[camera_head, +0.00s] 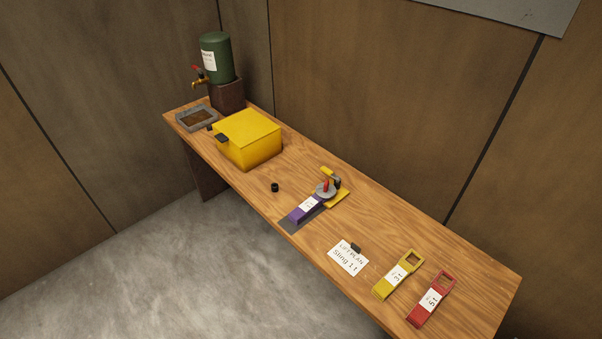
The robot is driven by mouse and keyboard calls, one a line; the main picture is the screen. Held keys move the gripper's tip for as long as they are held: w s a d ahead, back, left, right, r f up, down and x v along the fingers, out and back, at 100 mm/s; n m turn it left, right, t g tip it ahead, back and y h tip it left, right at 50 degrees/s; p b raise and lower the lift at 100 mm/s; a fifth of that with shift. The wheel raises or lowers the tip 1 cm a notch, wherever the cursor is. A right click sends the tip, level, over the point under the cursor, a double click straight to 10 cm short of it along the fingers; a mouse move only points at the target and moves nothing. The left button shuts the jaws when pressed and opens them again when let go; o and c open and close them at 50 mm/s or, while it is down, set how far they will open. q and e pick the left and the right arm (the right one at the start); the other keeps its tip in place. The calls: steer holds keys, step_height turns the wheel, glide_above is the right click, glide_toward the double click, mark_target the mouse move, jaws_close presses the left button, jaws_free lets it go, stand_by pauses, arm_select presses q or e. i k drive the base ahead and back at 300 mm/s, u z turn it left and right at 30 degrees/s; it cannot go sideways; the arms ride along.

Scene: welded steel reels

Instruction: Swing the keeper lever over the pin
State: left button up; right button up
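A small fixture (337,198) with a yellow base stands near the middle of the table. On it are a grey round part (323,194) and a short red upright piece (327,184). A yellow arm (326,172) with a dark part beside it sticks up behind the red piece. Which of these is the keeper lever and which the pin, I cannot tell at this size. A purple sling (296,214) with a white label runs from the grey part toward the front edge, over a dark patch. Neither of my grippers is in view.
A yellow box (247,139), a grey tray (197,118) and a green dispenser (216,59) stand at the far left end. A black cap (275,187), a lift plan card (348,258), a yellow sling (385,288) and a red sling (421,315) lie on the wooden table (440,238).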

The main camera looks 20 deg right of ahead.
mark_target(324, 168)
steer(key=u, duration=0.2)
steer(key=i, duration=1.2)
steer(key=z, duration=0.75)
